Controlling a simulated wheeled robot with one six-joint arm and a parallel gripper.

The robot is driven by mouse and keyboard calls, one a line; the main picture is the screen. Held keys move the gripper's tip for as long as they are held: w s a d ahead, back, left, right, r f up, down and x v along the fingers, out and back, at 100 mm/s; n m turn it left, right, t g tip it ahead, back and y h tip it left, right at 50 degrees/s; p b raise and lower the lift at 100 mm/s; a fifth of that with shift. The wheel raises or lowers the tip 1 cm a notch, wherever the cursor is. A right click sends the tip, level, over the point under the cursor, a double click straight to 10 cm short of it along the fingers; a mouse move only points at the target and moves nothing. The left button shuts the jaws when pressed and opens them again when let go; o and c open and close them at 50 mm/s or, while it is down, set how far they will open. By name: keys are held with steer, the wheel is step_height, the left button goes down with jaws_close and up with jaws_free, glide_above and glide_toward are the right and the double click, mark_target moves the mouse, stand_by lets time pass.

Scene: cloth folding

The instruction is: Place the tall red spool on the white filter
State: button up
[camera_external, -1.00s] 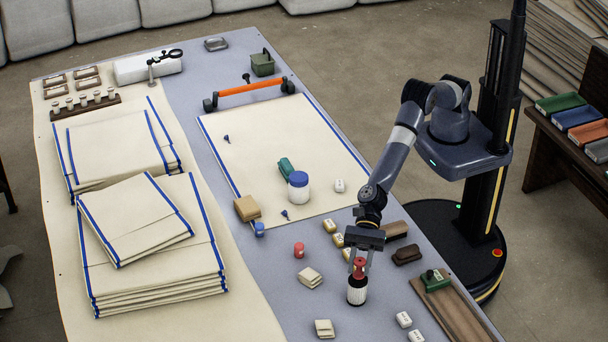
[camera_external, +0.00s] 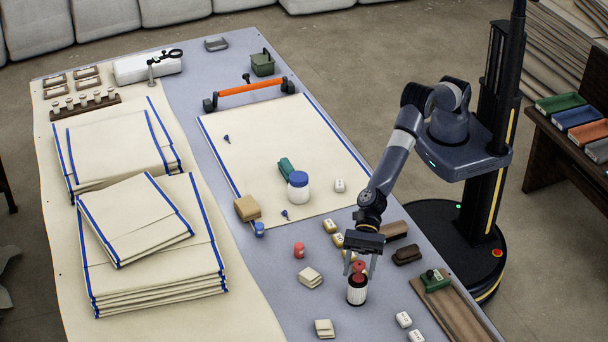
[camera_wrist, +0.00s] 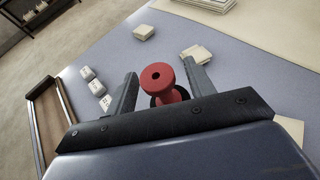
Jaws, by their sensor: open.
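The tall red spool (camera_external: 359,268) stands upright on top of a white cylinder with a dark upper part (camera_external: 357,294), apparently the white filter. In the wrist view the spool (camera_wrist: 157,76) shows its round top flange with a centre hole. A dark ring shows below it, and the rest of the cylinder is hidden. My gripper (camera_external: 360,272) is open around the spool, with one finger on each side. In the wrist view the fingers of my gripper (camera_wrist: 161,72) show gaps to the spool on both sides.
A shorter red spool (camera_external: 299,250) lies to the left. Folded cream cloth pieces (camera_external: 310,278) and small white blocks (camera_external: 404,319) lie nearby. A wooden tray (camera_external: 458,315) is to the right. A white jar with a blue lid (camera_external: 298,188) stands farther back.

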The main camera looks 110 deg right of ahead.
steer(key=shift+r, duration=0.1)
steer(key=shift+r+p, duration=0.15)
steer(key=shift+p, duration=0.2)
steer(key=shift+s+d+b, duration=0.2)
steer(key=shift+d+b, duration=0.1)
steer(key=shift+b, duration=0.15)
steer(key=b+v, duration=0.3)
steer(key=v, duration=0.8)
steer(key=shift+r, duration=0.1)
